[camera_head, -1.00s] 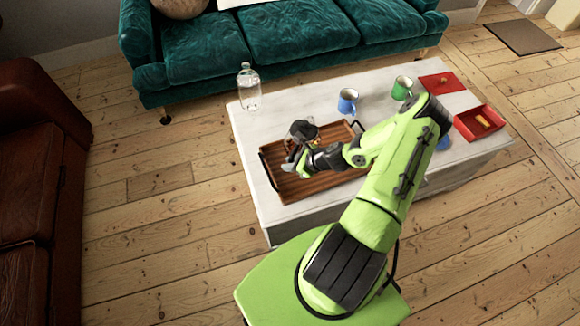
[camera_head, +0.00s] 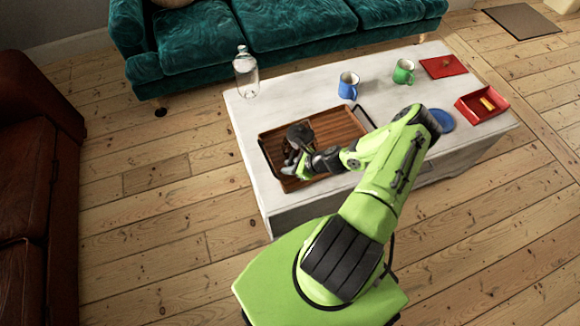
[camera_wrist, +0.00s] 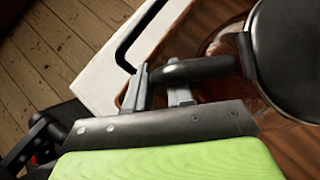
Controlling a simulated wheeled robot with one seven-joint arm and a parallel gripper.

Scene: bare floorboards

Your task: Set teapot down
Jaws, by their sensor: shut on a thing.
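The dark teapot (camera_head: 299,133) is at the left part of the brown wooden tray (camera_head: 338,122) on the coffee table, largely covered by my gripper in the head view. In the wrist view the teapot's round dark body (camera_wrist: 290,62) is at the upper right, and its black handle (camera_wrist: 205,69) runs left between my fingers. My gripper (camera_wrist: 165,85) is shut on that handle. The tray's wood shows below and around the pot. I cannot tell whether the pot's base touches the tray.
A clear glass bottle (camera_head: 246,74) stands at the table's back left. A blue mug (camera_head: 348,86) and a green mug (camera_head: 403,71) stand behind the tray. A red lid (camera_head: 442,66), an open red box (camera_head: 482,105) and a blue disc (camera_head: 440,119) lie to the right. The tray's right half is bare.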

